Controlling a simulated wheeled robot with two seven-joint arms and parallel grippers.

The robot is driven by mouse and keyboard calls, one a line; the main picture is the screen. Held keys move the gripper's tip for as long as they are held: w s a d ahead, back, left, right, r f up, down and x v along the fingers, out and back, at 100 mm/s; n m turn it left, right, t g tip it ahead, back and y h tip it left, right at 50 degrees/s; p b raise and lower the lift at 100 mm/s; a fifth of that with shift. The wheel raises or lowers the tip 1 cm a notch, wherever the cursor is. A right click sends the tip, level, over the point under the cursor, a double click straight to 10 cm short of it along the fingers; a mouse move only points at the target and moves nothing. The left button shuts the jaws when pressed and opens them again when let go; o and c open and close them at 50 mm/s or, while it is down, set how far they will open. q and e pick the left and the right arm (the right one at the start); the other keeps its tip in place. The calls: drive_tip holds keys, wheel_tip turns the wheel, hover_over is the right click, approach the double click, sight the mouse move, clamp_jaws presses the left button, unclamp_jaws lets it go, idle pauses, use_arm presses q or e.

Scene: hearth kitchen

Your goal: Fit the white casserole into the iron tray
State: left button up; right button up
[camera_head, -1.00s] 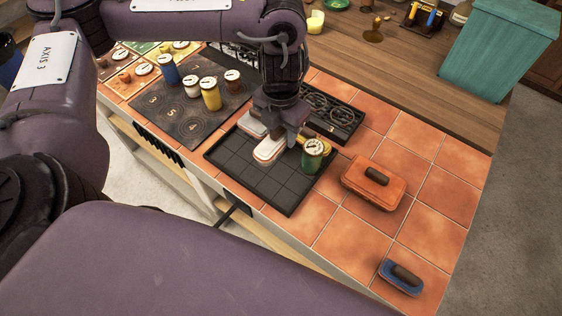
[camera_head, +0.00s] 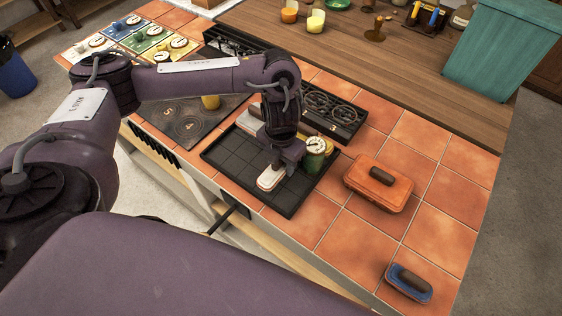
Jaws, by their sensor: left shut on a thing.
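The iron tray (camera_head: 233,154) is a dark, square, low-rimmed tray with a grid floor, on the tiled counter. My left gripper (camera_head: 278,166) is over its right half, pointing down and shut on the white casserole (camera_head: 269,179), a small pale block with a reddish rim. The gripper hides much of it, and I cannot tell whether it touches the tray floor. Another pale piece (camera_head: 251,121) shows behind the gripper, partly hidden. A green canister with a white dial top (camera_head: 315,152) stands at the tray's right side, close beside the gripper. My right gripper is out of view.
An orange lidded dish (camera_head: 378,188) and a small blue dish (camera_head: 409,283) sit to the right on the tiles. A burner rack (camera_head: 334,112) lies behind the tray. Tiles at right are mostly clear.

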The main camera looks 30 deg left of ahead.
use_arm(q)
drive_tip(key=shift+f, duration=0.1)
drive_tip(key=o, duration=1.2)
drive_tip(key=shift+r, duration=0.45)
wheel_tip(320, 180, up, 12)
drive_tip(key=p, duration=0.3)
drive_tip(key=shift+f, duration=0.2)
drive_tip(key=shift+s+f, duration=0.1)
drive_tip(key=shift+s, duration=0.05)
